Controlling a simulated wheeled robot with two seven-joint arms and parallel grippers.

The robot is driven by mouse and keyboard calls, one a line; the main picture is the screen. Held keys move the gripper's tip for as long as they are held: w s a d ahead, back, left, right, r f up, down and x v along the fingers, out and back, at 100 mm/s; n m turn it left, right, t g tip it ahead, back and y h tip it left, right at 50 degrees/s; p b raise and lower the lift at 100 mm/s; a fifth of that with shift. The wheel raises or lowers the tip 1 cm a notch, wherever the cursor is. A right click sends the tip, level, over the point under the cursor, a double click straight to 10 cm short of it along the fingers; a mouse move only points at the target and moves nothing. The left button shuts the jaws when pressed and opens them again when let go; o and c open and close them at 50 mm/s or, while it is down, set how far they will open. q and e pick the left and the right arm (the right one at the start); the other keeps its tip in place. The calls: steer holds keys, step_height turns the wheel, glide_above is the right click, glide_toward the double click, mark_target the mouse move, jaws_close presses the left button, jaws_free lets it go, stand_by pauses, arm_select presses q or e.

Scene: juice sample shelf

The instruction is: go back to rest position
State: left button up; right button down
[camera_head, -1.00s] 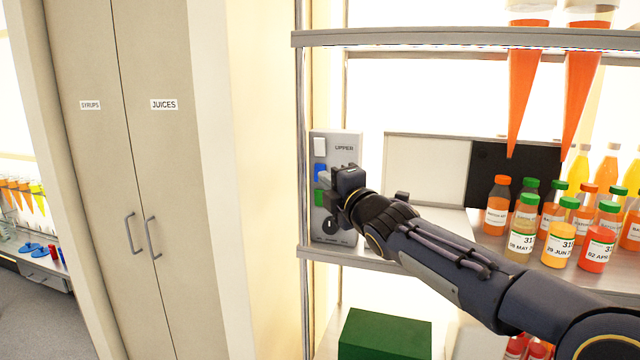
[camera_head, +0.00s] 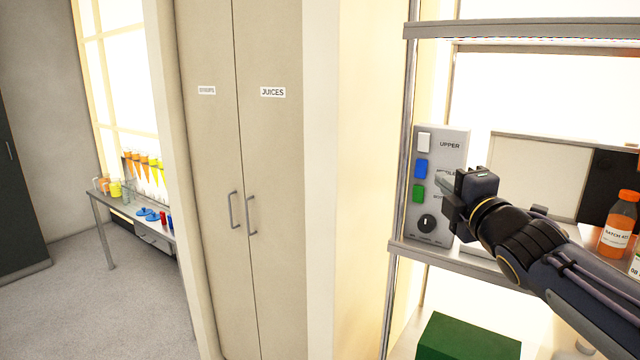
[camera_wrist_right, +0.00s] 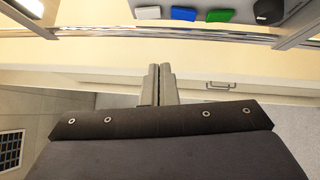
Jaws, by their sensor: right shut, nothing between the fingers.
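My right gripper (camera_head: 446,194) is shut and empty, in front of the grey control panel (camera_head: 436,190) on the shelf. The panel has a white, a blue and a green switch and a black knob, with the label UPPER at the top. In the right wrist view the two fingers of my right gripper (camera_wrist_right: 159,84) lie side by side, pointing toward the wall, with the panel's switches (camera_wrist_right: 184,13) at the top edge. The fingers touch nothing that I can see. My left gripper is not in view.
The shelf (camera_head: 520,30) stands at the right, with a juice bottle (camera_head: 617,225) behind my right arm. A green box (camera_head: 468,338) sits below. Tall cabinets (camera_head: 240,180) are in the middle. A table (camera_head: 98,200) with samples stands at the left, with open floor (camera_head: 70,310) before it.

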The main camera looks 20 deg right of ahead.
steer(key=s+a+f+m+g, duration=0.2)
steer(key=s+f+m+g, duration=0.1)
steer(key=s+f+m, duration=0.4)
steer(key=s+a+f+m+g, duration=0.3)
steer(key=s+f+m+g, duration=0.15)
steer(key=f, duration=0.55)
steer(key=s+a+f+m+g+y, duration=0.5)
steer(key=s+a+f+m, duration=0.3)
steer(key=s+a+f, duration=0.4)
steer(key=s+f+g, duration=0.1)
steer(key=s, duration=0.2)
steer(key=shift+f, duration=0.4)
steer(key=shift+m, duration=0.25)
